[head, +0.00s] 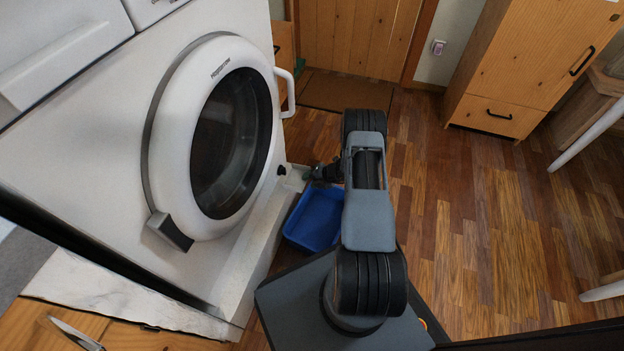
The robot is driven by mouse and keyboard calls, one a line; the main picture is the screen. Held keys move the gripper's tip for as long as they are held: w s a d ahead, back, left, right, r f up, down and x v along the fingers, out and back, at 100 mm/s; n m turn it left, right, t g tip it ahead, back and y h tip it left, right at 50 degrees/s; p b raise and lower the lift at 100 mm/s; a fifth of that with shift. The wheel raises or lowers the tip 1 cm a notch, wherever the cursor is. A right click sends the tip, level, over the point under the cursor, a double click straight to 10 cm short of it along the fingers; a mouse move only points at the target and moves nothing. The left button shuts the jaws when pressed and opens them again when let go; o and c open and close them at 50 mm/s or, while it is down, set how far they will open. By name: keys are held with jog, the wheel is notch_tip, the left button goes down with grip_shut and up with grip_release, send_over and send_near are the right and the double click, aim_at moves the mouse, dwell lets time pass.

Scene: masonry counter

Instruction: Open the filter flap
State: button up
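The white washing machine (110,125) stands at the left, its round door (235,140) shut. A small pale piece (297,178), which may be the filter flap, shows low on the machine's front, beyond the door. A small black knob-like part (281,169) is beside it. My gripper (312,174) is low, right at the pale piece. I cannot tell if they touch. The gripper is small and dark here, and its fingers are not clear enough to show whether it is open or shut. My arm hides part of the floor behind it.
A blue tray (304,238) lies on the floor below my gripper, close to the machine's front. A white curved handle (290,92) sticks out from the machine. A wooden cabinet (530,60) stands at the back right. The wooden floor (470,210) at the right is clear.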

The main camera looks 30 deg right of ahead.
jog(key=p+v, duration=0.5)
jog(key=v, duration=0.8)
jog(key=shift+s+d+r, duration=0.2)
jog(key=shift+s+r, duration=0.05)
jog(key=a+r+n+g+p, duration=0.1)
jog(key=a+r+n+p, duration=0.5)
jog(key=r, duration=0.7)
jog(key=a+r+n+g+p, duration=0.2)
jog(key=r+n+p, duration=0.3)
jog(key=r+n, duration=0.5)
jog(key=a+r+n+g+p, duration=0.1)
jog(key=a+r+n+p, duration=0.35)
jog(key=r, duration=1.05)
jog(key=s+a+r+n+h+p, duration=0.2)
jog(key=s+r+n+p, duration=0.3)
jog(key=r+n, duration=0.3)
jog(key=s+a+r+n+h+p, duration=0.2)
jog(key=s+r+n+p, duration=0.3)
jog(key=r, duration=0.8)
jog(key=s+a+r+n+t+h+p, duration=0.1)
jog(key=s+a+r+n+h+p, duration=0.1)
jog(key=s+a+r+n+p, duration=0.2)
notch_tip(320, 180, up, 7)
jog(key=s+n+p, duration=0.1)
jog(key=n+p, duration=0.2)
jog(key=n, duration=0.4)
jog(key=shift+s+f+n+h, duration=0.15)
jog(key=shift+s+n+h, duration=0.15)
jog(key=shift+s+n, duration=0.05)
